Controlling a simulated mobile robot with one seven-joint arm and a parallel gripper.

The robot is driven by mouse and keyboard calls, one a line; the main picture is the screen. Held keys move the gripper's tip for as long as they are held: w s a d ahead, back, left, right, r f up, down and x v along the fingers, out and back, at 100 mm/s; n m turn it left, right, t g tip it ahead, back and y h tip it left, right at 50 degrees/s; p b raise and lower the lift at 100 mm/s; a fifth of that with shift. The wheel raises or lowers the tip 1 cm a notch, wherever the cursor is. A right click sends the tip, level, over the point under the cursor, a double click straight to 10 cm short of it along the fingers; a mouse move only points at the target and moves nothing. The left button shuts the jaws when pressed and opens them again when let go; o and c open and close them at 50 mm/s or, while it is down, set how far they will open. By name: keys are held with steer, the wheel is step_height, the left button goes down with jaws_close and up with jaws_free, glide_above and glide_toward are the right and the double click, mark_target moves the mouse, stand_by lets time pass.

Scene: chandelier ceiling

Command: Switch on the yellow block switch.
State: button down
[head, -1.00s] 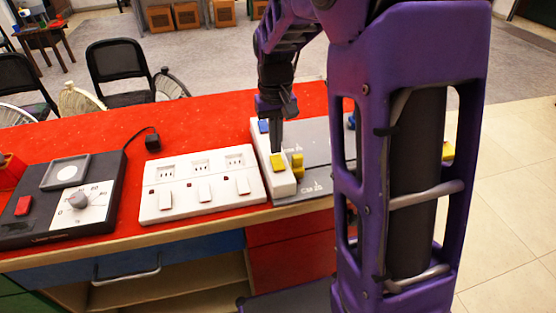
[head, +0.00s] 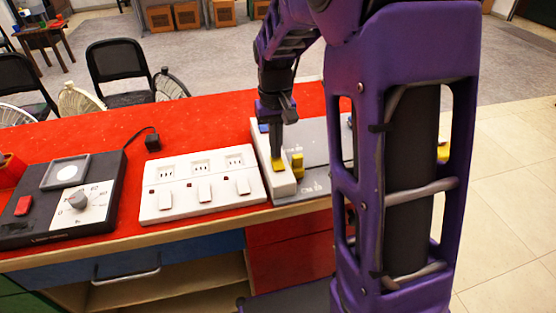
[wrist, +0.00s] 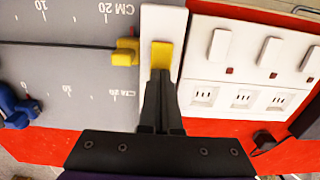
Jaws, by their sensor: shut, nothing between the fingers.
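The yellow block switch (head: 278,165) sits on a narrow white base (head: 283,186) at the right part of the red table. In the wrist view the yellow switch (wrist: 161,54) lies just beyond my fingertips, on the white base (wrist: 168,22). My gripper (head: 277,154) points down, its fingers together and empty, with the tips at the yellow block and covering part of it. The fingers (wrist: 160,76) look to touch or nearly touch the block; contact is hard to tell. A blue block (head: 263,127) on the far end of the same base is partly hidden by my gripper.
A grey scale board (head: 316,150) with a yellow slider (head: 297,166) stands right beside the base. A white panel (head: 198,180) with sockets and switches is close on the left. A dark dial box (head: 100,215) is farther left.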

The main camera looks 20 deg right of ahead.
steer(key=shift+f, duration=0.35)
steer(key=shift+r+p, duration=2.95)
steer(key=shift+r, duration=0.55)
steer(key=shift+w, duration=0.1)
